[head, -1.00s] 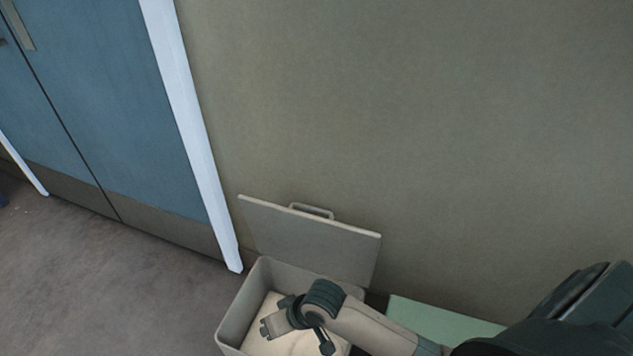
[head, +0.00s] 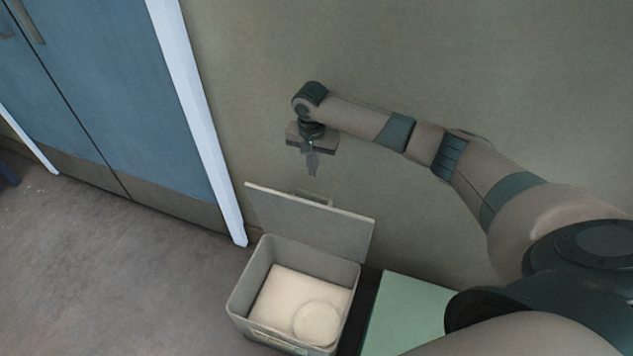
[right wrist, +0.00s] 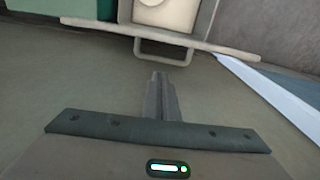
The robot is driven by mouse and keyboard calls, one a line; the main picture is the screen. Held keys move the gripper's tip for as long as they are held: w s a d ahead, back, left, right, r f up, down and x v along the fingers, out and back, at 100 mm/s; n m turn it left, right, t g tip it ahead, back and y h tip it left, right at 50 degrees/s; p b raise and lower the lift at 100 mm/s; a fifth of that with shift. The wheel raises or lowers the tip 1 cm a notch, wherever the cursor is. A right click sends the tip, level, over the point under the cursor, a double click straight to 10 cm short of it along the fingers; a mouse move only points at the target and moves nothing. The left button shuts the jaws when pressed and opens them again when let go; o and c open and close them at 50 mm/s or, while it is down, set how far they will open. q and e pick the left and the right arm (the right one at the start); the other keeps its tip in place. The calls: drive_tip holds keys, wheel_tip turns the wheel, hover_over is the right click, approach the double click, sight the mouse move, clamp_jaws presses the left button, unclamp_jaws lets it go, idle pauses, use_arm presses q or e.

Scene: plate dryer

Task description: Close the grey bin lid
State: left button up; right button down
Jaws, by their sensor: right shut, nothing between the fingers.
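The grey bin (head: 249,281) stands on the floor against the wall, with a pale inside and a round pale thing at its bottom right. Its lid (head: 310,222) is raised and leans back towards the wall, with a handle (head: 313,197) on its far edge. My right gripper (head: 312,172) is shut and empty, pointing down above the lid, apart from it. In the right wrist view the shut fingers (right wrist: 158,78) point towards the lid handle (right wrist: 163,52), with a gap between. My left gripper is not in view.
A pale green surface (head: 405,318) lies right of the bin, with a dark gap between. A blue double door (head: 120,100) with a white frame (head: 196,120) stands at the left. The grey floor left of the bin is clear.

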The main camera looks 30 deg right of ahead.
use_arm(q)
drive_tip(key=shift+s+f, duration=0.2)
use_arm(e)
drive_tip(key=shift+w+d+r, duration=0.25)
drive_tip(key=shift+d+r, duration=0.15)
drive_tip(key=shift+d, duration=0.1)
drive_tip(key=shift+f, duration=0.15)
